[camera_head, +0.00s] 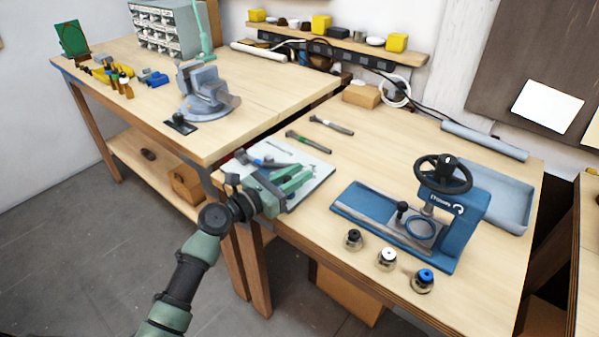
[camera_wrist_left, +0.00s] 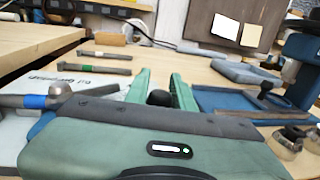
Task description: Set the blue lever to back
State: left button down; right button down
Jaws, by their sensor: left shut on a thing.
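My left gripper (camera_head: 297,180) is over the pale mat (camera_head: 318,166) at the left side of the right-hand bench. In the wrist view its green fingers (camera_wrist_left: 161,88) stand apart with a small black rounded thing (camera_wrist_left: 159,98) between them, and it is shut on this thing. Most of that thing is hidden by the gripper body. A grey tool with a blue band (camera_head: 262,160) lies beside the gripper; it also shows in the left wrist view (camera_wrist_left: 34,101). A small round piece with a blue top (camera_head: 425,276) stands at the bench's front edge, well apart from the gripper. I cannot tell which is the blue lever.
A blue press (camera_head: 462,215) with a black handwheel stands to the right, with a blue-grey tray (camera_head: 500,190) behind it. Black-topped (camera_head: 353,239) and white-topped (camera_head: 387,258) pieces stand in front. Two banded tools (camera_head: 309,142) lie behind the mat. A vise (camera_head: 205,90) stands on the left bench.

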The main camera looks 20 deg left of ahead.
pick_arm(q)
jog(key=shift+s+d+f, duration=0.1)
jog(key=shift+d+f, duration=0.15)
jog(key=c, duration=1.2)
grip_release()
jog(key=shift+s+d+r, duration=0.1)
jog(key=shift+r, duration=0.1)
jog(key=shift+s+a+f, duration=0.1)
jog(key=shift+s+a, duration=0.25)
jog(key=shift+a, duration=0.1)
jog(key=v, duration=0.6)
jog(key=shift+s+b, duration=0.35)
jog(key=shift+s, duration=0.05)
